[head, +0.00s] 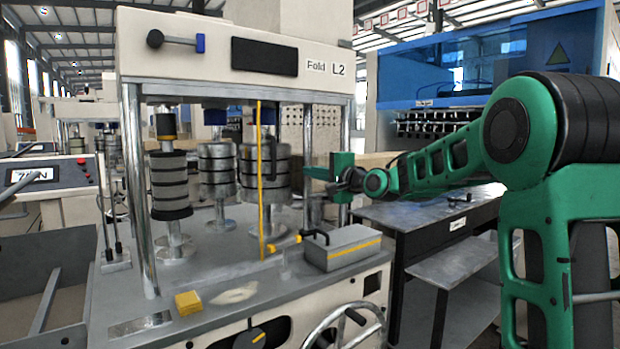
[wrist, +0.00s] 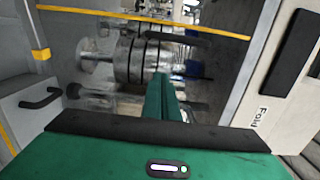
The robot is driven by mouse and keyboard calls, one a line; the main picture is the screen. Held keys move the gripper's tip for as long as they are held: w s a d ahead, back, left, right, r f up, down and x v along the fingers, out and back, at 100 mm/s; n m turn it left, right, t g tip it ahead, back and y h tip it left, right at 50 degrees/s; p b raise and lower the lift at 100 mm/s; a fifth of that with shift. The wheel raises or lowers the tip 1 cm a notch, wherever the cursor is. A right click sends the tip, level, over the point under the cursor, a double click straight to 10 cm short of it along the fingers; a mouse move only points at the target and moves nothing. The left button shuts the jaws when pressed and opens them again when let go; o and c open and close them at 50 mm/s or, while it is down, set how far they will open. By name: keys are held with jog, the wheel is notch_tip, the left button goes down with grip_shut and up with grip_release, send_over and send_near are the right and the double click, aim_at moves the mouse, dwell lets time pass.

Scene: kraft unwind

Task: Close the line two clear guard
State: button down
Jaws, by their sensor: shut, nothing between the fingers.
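The line two clear guard is see-through and hard to make out. Its yellow upright edge strip (head: 261,180) stands in front of the rolls in the machine marked Fold L2 (head: 220,45). A dark upright bar, perhaps its handle, shows beside the strip. In the wrist view the yellow strip (wrist: 150,22) crosses the top of the picture. I cannot tell how far the clear panel reaches. My gripper (head: 312,180) is at the right side of the machine opening, right of the strip and apart from it. Its green fingers (wrist: 163,95) are shut and empty.
A grey box with a black handle (head: 342,247) and a yellow latch (head: 286,243) are on the machine's bed. A yellow block (head: 188,302) lies at the front edge. The chrome right post (head: 343,130) is close to my gripper. A dark table (head: 440,215) stands right.

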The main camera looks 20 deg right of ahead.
jog(key=w+a, duration=0.6)
jog(key=shift+a, duration=0.2)
jog(key=shift+s+d, duration=0.1)
jog(key=shift+s, duration=0.05)
